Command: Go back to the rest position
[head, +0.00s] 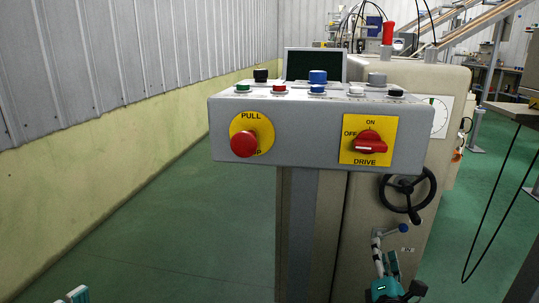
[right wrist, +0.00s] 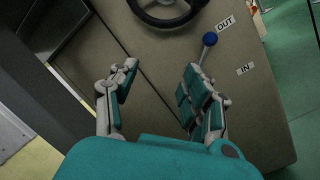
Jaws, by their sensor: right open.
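My right gripper (head: 385,260) is low at the right of the head view, in front of the beige machine body. In the right wrist view its two teal-padded fingers (right wrist: 160,75) stand apart with nothing between them. A lever with a blue ball knob (head: 403,229) is just above it in the head view. In the right wrist view the knob (right wrist: 209,39) shows beyond the right finger; whether they touch is unclear. Only a fingertip of my left gripper (head: 76,294) shows at the bottom left edge, so its opening is hidden.
A grey control box (head: 300,150) carries a red stop button (head: 244,144), a red drive switch (head: 370,142) and several top buttons. A black handwheel (head: 407,190) sits on the machine (head: 375,240). The green floor (head: 190,220) on the left is clear up to the wall (head: 100,155).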

